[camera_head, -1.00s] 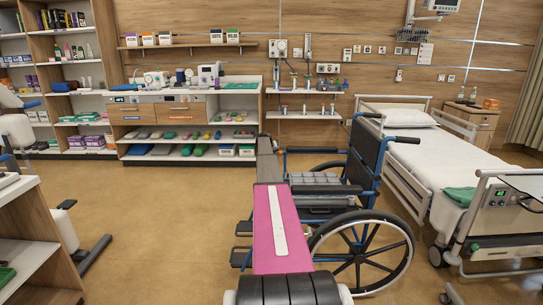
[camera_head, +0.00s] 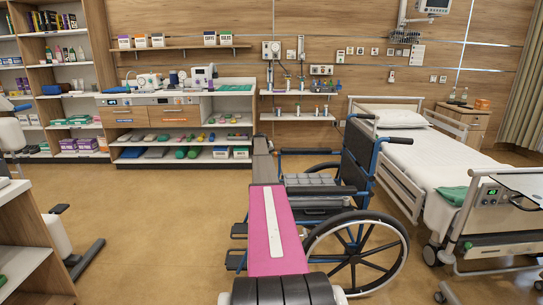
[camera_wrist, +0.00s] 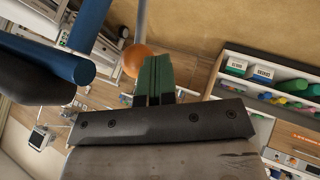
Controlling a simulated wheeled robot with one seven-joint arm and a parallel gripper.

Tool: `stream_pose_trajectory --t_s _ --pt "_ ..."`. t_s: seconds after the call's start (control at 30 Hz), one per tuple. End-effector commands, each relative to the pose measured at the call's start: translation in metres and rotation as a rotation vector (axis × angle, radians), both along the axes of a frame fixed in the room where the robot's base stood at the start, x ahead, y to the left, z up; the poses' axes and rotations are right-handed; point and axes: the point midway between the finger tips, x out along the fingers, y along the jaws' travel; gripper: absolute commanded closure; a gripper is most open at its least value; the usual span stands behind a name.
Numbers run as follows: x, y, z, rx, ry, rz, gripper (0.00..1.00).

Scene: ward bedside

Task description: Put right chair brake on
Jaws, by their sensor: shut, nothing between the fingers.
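The wheelchair (camera_head: 357,245), with a blue frame, black seat back and large spoked wheel, stands right of my arm in the head view. In the wrist view, an orange ball (camera_wrist: 136,60) sits on a thin grey rod and looks like the brake lever's knob. My gripper (camera_wrist: 155,66) has green fingers that are shut and empty. Their tips are right beside the ball in the picture; I cannot tell whether they touch it. A blue frame tube (camera_wrist: 50,50) and a dark pad (camera_wrist: 35,80) lie left of the fingers. The head view does not clearly show the fingers.
A bed (camera_head: 440,155) with a white mattress stands right of the wheelchair. A shelf counter (camera_head: 180,101) runs along the back wall. A side shelf (camera_head: 30,250) is at the near left. The floor (camera_head: 165,225) between is clear.

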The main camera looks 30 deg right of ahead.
Motion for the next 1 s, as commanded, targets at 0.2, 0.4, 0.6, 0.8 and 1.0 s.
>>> stream_pose_trajectory --t_s 0.2,0.4,0.6,0.8,1.0 --pt "0.005 0.025 -0.003 0.000 0.001 0.003 1.00" --pt "-0.008 0.048 0.034 -0.001 -0.001 0.003 1.00" --pt "-0.017 0.067 0.065 0.000 -0.001 0.002 1.00" --pt "-0.020 0.076 0.078 0.000 0.001 0.002 1.00" --pt "-0.020 0.076 0.078 0.000 0.001 0.002 1.00"
